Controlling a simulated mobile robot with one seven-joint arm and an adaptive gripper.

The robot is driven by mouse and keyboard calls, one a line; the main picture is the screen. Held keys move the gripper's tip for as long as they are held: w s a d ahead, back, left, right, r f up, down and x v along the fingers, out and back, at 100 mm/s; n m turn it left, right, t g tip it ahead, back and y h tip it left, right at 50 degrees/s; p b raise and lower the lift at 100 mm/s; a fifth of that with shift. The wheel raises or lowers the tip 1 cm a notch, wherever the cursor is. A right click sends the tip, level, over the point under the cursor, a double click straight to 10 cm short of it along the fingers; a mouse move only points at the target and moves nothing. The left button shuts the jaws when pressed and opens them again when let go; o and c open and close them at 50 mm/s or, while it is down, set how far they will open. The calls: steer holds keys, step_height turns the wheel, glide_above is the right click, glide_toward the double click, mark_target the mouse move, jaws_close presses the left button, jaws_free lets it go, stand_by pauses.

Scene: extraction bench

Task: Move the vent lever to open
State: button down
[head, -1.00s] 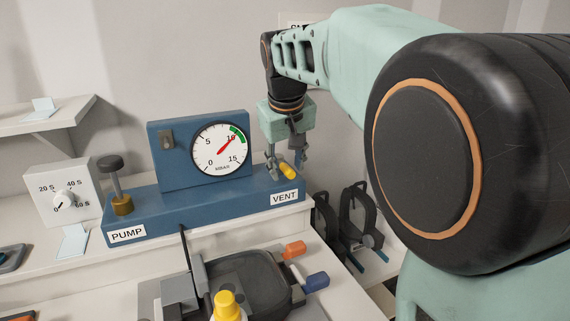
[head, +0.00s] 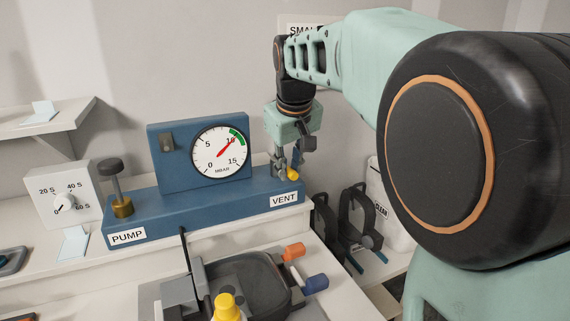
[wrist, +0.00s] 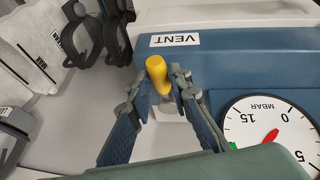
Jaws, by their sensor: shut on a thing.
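The yellow vent lever (head: 293,175) is at the right end of the blue pump unit (head: 205,208), beside the VENT label (head: 284,199). In the wrist view the lever (wrist: 157,72) points toward the VENT label, with its base between my fingers. My gripper (head: 286,168) is shut on the lever. In the wrist view, its two fingers lie on either side of the lever's lower part. The fingers partly hide the lever's pivot.
The round gauge (head: 221,150) stands on the unit, its red needle near 10. A black-topped pump knob (head: 112,170) and a white timer box (head: 68,194) are at the left. Black clamp-like holders (head: 352,219) stand right of the unit.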

steer(key=d+n+p, duration=0.1)
steer(key=w+d+n+y, duration=0.1)
steer(key=n, duration=0.1)
steer(key=shift+w+r+p, duration=0.1)
steer(key=shift+p, duration=0.3)
steer(key=n, duration=0.1)
steer(key=w+d+n+y+p, duration=0.1)
steer(key=n, duration=0.1)
steer(key=shift+w+g, duration=0.15)
steer(key=shift+g, duration=0.25)
steer(key=shift+w+d+n+g+y+p, duration=0.15)
steer(key=shift+w+n+g+y+p, duration=0.2)
steer(key=shift+n+p, duration=0.35)
steer(key=shift+w+d+n+g+y+p, duration=0.1)
steer(key=shift+w+n+y+p, duration=0.25)
steer(key=shift+n, duration=0.55)
steer(key=shift+w+d+n+g+y+p, duration=0.15)
steer(key=shift+w+n+g+y+p, duration=0.1)
steer(key=shift+w+n+p, duration=0.45)
steer(key=shift+s, duration=0.15)
steer(key=c, duration=1.8)
jaws_free()
steer(key=shift+o, duration=0.2)
